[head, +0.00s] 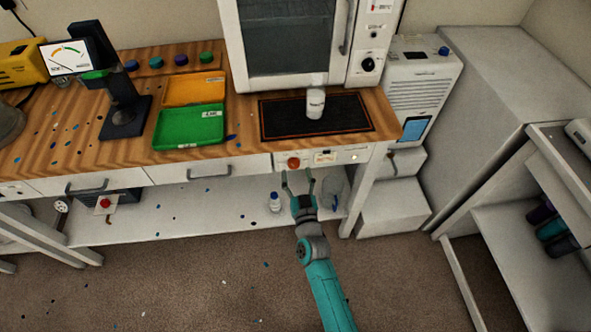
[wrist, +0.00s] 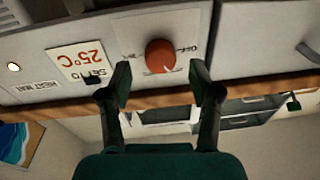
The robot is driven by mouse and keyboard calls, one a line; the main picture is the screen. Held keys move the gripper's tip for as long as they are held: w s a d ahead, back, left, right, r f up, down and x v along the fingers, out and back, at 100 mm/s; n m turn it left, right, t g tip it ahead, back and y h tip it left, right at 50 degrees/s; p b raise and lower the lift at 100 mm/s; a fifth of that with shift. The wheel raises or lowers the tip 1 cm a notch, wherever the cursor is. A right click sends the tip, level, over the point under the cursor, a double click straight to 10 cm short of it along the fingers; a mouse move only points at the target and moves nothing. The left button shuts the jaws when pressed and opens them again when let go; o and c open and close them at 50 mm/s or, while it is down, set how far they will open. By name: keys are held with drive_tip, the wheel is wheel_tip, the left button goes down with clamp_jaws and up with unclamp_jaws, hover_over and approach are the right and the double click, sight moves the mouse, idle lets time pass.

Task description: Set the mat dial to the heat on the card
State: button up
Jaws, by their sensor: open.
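The mat dial is an orange-red round knob (head: 293,162) on the white panel under the bench top. In the wrist view the dial (wrist: 160,56) shows upside down, with an OFF mark beside it. The card (head: 325,157) is beside the dial; in the wrist view the card (wrist: 78,62) reads "SET TO 25°C", upside down. My gripper (head: 298,177) is open in front of the panel. In the wrist view my gripper (wrist: 162,84) has its fingertips apart, roughly either side of the dial, with nothing between them. I cannot tell the dial's exact setting.
The dark heat mat (head: 275,118) lies on the bench with a white cup (head: 315,103) on it. Green (head: 180,135) and orange (head: 195,90) trays are to the left. A drawer handle (head: 209,174) sticks out left of the dial. A lower shelf (head: 160,215) runs beneath.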

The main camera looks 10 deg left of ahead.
drive_tip(key=v, duration=0.9)
drive_tip(key=shift+s+d, duration=0.15)
drive_tip(key=shift+s, duration=0.1)
drive_tip(key=s+d+m+g+h, duration=0.1)
drive_tip(key=s+d+h, duration=0.2)
drive_tip(key=s+d, duration=1.4)
drive_tip(key=s+d+r+h, duration=0.1)
drive_tip(key=s+r, duration=0.3)
drive_tip(key=s, duration=0.3)
drive_tip(key=s+d+r+m+g+h, duration=0.1)
drive_tip(key=s+d+r, duration=0.1)
drive_tip(key=s+r, duration=0.2)
drive_tip(key=s+d+r+m+g+h, duration=0.1)
drive_tip(key=s+r, duration=0.3)
drive_tip(key=s, duration=0.6)
drive_tip(key=shift+s+d, duration=0.35)
drive_tip(key=shift+d, duration=0.4)
